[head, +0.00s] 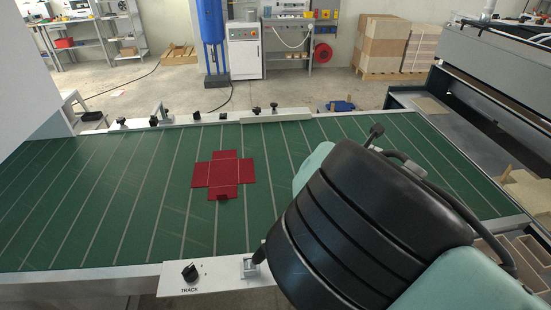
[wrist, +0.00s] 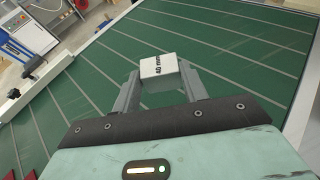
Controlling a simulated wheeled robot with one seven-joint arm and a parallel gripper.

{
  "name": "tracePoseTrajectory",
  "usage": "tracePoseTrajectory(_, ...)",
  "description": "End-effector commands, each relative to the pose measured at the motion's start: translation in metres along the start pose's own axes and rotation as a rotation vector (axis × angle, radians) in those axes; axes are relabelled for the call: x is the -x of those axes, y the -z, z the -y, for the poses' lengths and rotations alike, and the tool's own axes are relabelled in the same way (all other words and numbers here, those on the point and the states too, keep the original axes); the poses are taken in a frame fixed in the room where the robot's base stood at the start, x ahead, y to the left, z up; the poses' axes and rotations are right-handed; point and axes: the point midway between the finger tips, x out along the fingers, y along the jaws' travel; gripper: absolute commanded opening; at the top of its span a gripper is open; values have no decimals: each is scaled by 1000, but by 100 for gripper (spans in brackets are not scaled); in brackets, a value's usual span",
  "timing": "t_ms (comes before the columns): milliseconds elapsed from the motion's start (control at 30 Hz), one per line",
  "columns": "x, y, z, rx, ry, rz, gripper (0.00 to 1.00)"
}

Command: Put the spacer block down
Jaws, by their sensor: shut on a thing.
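The spacer block is a small white block (wrist: 160,68) marked "40 mm" in the wrist view. My gripper (wrist: 161,82) is shut on it, with one grey finger on each side. The block is over the green striped belt, and I cannot tell its height above the belt. In the head view my dark arm covers the lower right, and the gripper and block are hidden behind it.
A red cross-shaped box blank (head: 222,173) lies flat on the green belt (head: 110,200). A rail with black knobs (head: 153,121) runs along the far edge. A TRACK knob plate (head: 200,277) sits at the near edge. The belt's left part is clear.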

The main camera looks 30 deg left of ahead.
Motion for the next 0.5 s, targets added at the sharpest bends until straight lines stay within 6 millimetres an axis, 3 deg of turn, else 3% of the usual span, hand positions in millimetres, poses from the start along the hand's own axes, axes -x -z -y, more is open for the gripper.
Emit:
tracePoseTrajectory(233,-3,6,0,3,1,0,16)
tracePoseTrajectory(500,-18,44,0,4,0,1,16)
